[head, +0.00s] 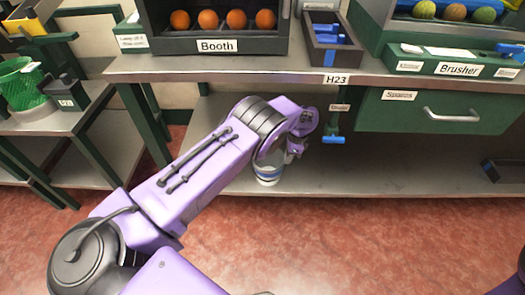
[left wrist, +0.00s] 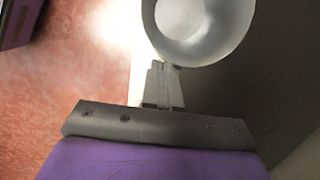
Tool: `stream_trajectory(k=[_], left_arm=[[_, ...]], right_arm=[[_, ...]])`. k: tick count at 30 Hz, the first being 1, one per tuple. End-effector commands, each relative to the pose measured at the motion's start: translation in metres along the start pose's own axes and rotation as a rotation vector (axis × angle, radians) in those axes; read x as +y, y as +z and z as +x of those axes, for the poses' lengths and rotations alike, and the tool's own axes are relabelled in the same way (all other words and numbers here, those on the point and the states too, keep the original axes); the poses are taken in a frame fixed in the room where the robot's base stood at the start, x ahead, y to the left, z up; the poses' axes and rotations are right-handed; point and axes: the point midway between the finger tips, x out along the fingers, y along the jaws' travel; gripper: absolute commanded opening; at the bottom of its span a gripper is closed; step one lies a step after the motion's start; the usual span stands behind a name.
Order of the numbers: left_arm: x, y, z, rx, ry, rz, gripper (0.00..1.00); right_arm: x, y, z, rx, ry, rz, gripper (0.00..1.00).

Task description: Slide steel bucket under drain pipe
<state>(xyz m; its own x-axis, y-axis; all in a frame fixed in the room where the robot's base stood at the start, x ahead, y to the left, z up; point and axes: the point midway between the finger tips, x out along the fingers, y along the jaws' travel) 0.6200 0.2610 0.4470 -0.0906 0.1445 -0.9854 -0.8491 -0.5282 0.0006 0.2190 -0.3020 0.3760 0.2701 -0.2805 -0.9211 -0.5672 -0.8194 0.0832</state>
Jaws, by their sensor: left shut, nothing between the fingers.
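The steel bucket (head: 267,179), pale with a blue band, stands upright on the lower shelf, partly hidden behind my left arm. In the left wrist view its round open mouth (left wrist: 222,42) shows at the top and looks empty. My left gripper (head: 292,156) is shut and empty, at the bucket's right side in the head view. Its fingertips (left wrist: 163,66) are close to the bucket's rim; I cannot tell whether they touch. The drain pipe (head: 334,124), with a blue end, hangs under the counter to the right of the bucket. My right gripper is not seen.
The lower shelf (head: 385,180) is clear to the right of the bucket, below the drain pipe. The counter edge (head: 240,77) runs above it. A green drawer (head: 400,113) labelled Spares is at the right. A dark tray (head: 488,171) lies at the shelf's far right.

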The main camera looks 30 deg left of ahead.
Motion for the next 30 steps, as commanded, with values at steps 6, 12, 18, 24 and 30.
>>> stream_trajectory(k=[6, 12, 18, 24, 30], left_arm=[[0.0, 0.015, 0.002, -0.002, 0.001, 0.0, 0.0], [0.001, 0.056, 0.009, -0.002, 0.001, 0.0, 0.0], [0.0, 0.099, 0.017, -0.001, 0.001, -0.001, 0.0], [0.001, 0.116, 0.032, -0.001, 0.001, 0.002, 0.0], [0.001, 0.114, 0.038, 0.001, 0.001, 0.0, 0.0]], right_arm=[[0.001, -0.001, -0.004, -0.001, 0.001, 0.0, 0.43], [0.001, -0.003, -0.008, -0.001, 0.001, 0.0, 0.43], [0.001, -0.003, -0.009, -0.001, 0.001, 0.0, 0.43], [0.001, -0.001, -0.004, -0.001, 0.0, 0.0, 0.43], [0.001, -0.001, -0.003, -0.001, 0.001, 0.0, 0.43]])
